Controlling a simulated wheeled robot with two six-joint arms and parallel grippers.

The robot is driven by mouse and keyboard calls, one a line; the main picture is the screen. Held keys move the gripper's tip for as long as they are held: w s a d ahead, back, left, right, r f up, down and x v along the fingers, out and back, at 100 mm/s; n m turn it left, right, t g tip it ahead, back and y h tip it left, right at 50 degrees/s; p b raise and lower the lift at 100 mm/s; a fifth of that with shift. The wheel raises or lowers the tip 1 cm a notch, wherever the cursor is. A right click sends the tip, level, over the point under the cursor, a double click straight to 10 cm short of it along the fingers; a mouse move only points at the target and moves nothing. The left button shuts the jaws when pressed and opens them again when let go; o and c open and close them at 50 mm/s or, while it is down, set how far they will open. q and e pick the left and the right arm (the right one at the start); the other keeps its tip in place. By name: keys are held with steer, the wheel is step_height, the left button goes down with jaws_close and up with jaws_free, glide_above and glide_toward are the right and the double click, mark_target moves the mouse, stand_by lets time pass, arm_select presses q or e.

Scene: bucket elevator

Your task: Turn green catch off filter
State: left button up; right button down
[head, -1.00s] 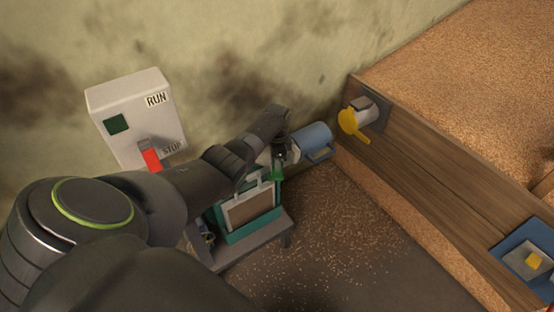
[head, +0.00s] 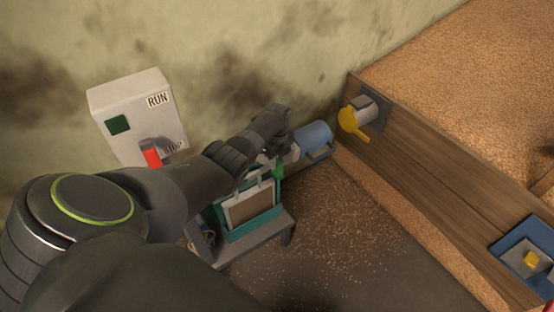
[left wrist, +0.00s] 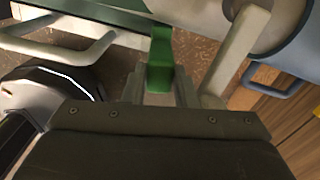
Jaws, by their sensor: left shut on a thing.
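The green catch (head: 279,170) stands at the top right of the filter (head: 250,208), a panel in a pale frame with a handle, set in a green housing. In the left wrist view the green catch (left wrist: 160,62) reaches down between the two fingers of my left gripper (left wrist: 159,92), which is shut on it. In the head view my left gripper (head: 273,160) is largely hidden by its own wrist. The filter's pale handle (left wrist: 62,48) shows at the upper left of the wrist view. My right gripper is not in view.
A blue can-like part (head: 314,138) with a handle is close to the gripper's right. A RUN/STOP box (head: 136,118) with a red lever hangs on the wall at left. A wooden bin wall (head: 420,180) with a yellow lever (head: 352,122) stands at right. Grain litters the floor.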

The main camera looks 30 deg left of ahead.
arm_select(q)
steer(key=shift+m, duration=1.1)
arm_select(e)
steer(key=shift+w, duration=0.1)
arm_select(q)
steer(key=o, duration=1)
steer(key=shift+r, duration=0.25)
step_height(320, 180, up, 17)
steer(key=p, duration=0.4)
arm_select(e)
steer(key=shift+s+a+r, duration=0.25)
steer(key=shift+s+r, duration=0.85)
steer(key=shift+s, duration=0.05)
arm_select(q)
steer(key=shift+d+f, duration=0.1)
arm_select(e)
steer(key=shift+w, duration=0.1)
